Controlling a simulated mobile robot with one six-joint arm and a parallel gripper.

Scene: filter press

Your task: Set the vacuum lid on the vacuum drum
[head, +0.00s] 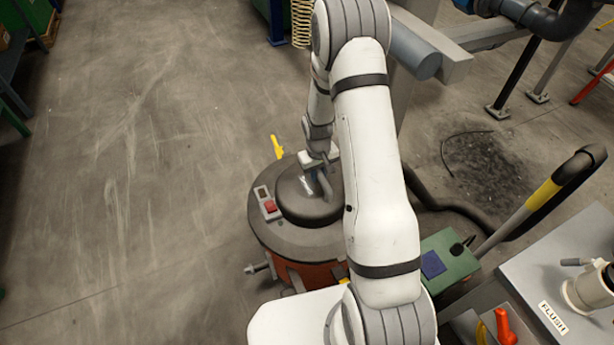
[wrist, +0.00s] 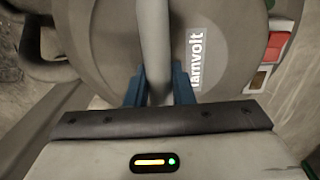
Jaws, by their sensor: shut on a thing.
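The vacuum lid (head: 287,236) is a dark grey round cover with a raised dome, a bar handle and a red switch (head: 270,206). It is over the orange vacuum drum (head: 318,274) and looks about level. I cannot tell whether its rim touches the drum all round. My gripper (head: 320,186) points down at the dome. In the wrist view its two blue fingers (wrist: 159,90) are shut on the lid's handle (wrist: 154,40). The lid (wrist: 228,70) fills most of that view. My arm hides the right side of the lid and drum in the head view.
A yellow latch (head: 277,147) sticks up behind the lid. A dark hose (head: 450,207) runs right to a yellow-banded wand (head: 541,194). A green box (head: 450,262) and a grey bench (head: 545,275) stand at the right. The floor at the left is clear.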

